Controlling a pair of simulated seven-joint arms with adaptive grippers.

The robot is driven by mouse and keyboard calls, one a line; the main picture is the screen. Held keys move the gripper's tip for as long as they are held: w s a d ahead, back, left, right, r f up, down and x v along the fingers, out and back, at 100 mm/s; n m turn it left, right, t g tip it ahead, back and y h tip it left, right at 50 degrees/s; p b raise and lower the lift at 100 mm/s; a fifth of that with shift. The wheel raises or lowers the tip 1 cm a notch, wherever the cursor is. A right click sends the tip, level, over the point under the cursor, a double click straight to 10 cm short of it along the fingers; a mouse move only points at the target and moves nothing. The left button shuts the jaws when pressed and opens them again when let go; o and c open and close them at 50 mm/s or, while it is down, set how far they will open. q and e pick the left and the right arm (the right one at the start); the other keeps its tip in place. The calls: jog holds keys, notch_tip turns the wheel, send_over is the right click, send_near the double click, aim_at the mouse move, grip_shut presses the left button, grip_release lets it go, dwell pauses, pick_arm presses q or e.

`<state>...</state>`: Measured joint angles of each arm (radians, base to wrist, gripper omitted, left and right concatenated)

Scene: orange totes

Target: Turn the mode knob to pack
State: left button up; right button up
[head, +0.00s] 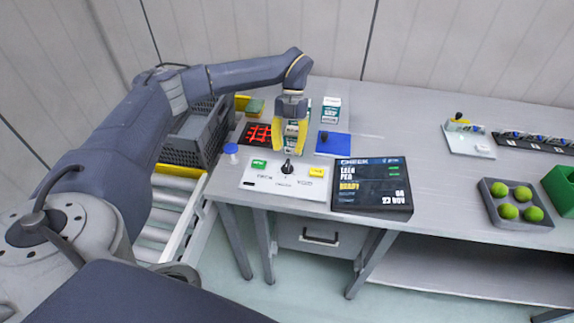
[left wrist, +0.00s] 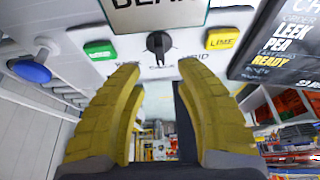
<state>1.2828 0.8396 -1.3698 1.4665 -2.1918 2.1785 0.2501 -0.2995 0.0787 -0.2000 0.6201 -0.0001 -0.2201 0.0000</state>
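The mode knob (head: 287,167) is black and stands in the middle of a white control panel (head: 262,183), between a green button (head: 259,164) and a yellow button (head: 317,172). In the left wrist view the knob (left wrist: 158,43) is upright beyond the fingertips. Its printed labels are partly hidden by the fingers and too small to read fully. My left gripper (head: 288,150) has yellow fingers, is open and empty, and hangs above and just behind the knob, apart from it. The fingers (left wrist: 165,75) show spread in the left wrist view. My right gripper is not in view.
A dark screen (head: 372,186) stands right of the panel. A blue-topped knob (head: 231,150) is to its left. Behind are a blue mat (head: 333,143), a red-marked pad (head: 257,134) and small cartons (head: 330,108). A grey tray (head: 515,216) holds several green balls. The table's middle right is clear.

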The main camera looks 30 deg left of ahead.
aim_at(287, 164)
pick_arm(q)
jog(key=shift+x, duration=3.25)
grip_shut()
